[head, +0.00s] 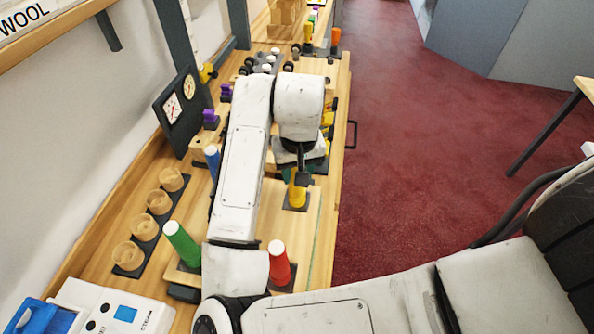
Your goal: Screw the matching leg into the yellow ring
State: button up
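A yellow leg-like piece (297,196) stands roughly upright over a dark square base on the counter, right of my forearm. My gripper (300,180) points down at its top and overlaps it. The fingers are small and dark, and I cannot tell whether they are closed on it. No separate yellow ring is clear to see; the foot of the yellow piece is too small to judge. A green leg (182,244) and a red leg (279,263) stand nearer, and a blue leg (212,161) stands farther left. My arm hides the space between them.
Several wooden cups (158,202) stand in a dark rack along the left. A dark gauge panel (182,109) leans by the wall. A white and blue device (115,312) is at the near left. Knobs and small parts (266,62) crowd the far counter. Red floor (420,150) lies open at right.

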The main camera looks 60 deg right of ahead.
jog(key=shift+o, duration=0.9)
jog(key=shift+s+d+r+n+p, duration=0.1)
jog(key=shift+r+n+p, duration=0.2)
jog(key=shift+n+p, duration=0.85)
jog(key=n+p, duration=0.2)
jog(key=n, duration=0.2)
jog(key=shift+y+p, duration=0.3)
jog(key=shift+p, duration=0.05)
jog(key=n, duration=0.3)
jog(key=shift+f, duration=0.3)
jog(key=n+y, duration=0.1)
jog(key=n, duration=0.4)
jog(key=shift+n, duration=0.35)
